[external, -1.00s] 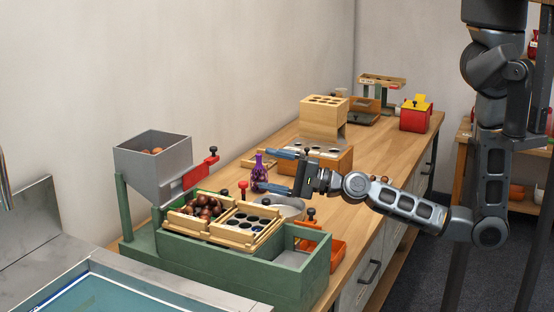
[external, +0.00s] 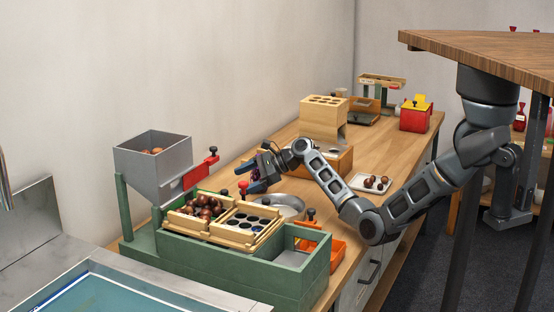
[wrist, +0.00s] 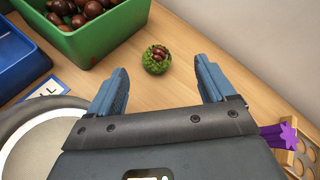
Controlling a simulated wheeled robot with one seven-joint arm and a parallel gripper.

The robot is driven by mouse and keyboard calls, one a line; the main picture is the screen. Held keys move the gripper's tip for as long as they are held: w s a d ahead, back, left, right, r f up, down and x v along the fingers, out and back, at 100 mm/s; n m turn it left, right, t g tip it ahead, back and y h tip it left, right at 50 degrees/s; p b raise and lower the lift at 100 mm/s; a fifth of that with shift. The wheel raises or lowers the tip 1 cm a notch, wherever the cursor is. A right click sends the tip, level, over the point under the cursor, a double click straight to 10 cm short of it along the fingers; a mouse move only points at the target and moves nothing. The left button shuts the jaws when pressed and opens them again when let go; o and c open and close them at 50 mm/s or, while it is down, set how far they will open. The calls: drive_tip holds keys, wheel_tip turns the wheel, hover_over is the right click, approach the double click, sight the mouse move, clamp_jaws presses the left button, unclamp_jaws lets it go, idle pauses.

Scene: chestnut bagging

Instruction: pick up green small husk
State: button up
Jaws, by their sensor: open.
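The green small husk (wrist: 156,60) lies on the wooden worktop in the wrist view, with brown chestnut showing in its opening. My gripper (wrist: 162,80) is open and empty, its two blue fingers pointing toward the husk. The husk is just beyond the fingertips and roughly between their lines, a little left of centre; I cannot tell the exact height gap. In the external view my gripper (external: 250,178) is low over the worktop behind the green machine, and the husk cannot be made out there.
A green bin (wrist: 107,37) of chestnuts stands left of the husk, with a blue tray (wrist: 20,62) beside it. A round metal pan (wrist: 45,140) is at lower left. A purple star-topped object (wrist: 280,136) is at right. Bare worktop surrounds the husk.

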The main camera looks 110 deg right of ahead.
drive_tip(key=shift+s+f+y, duration=0.3)
drive_tip(key=shift+f, duration=0.1)
drive_tip(key=shift+w+f, duration=0.15)
drive_tip(key=shift+f, duration=0.05)
drive_tip(key=b+x, duration=0.2)
drive_tip(key=x, duration=0.5)
drive_tip(key=shift+w, duration=0.15)
drive_tip(key=shift+c, duration=0.2)
drive_tip(key=c, duration=1.1)
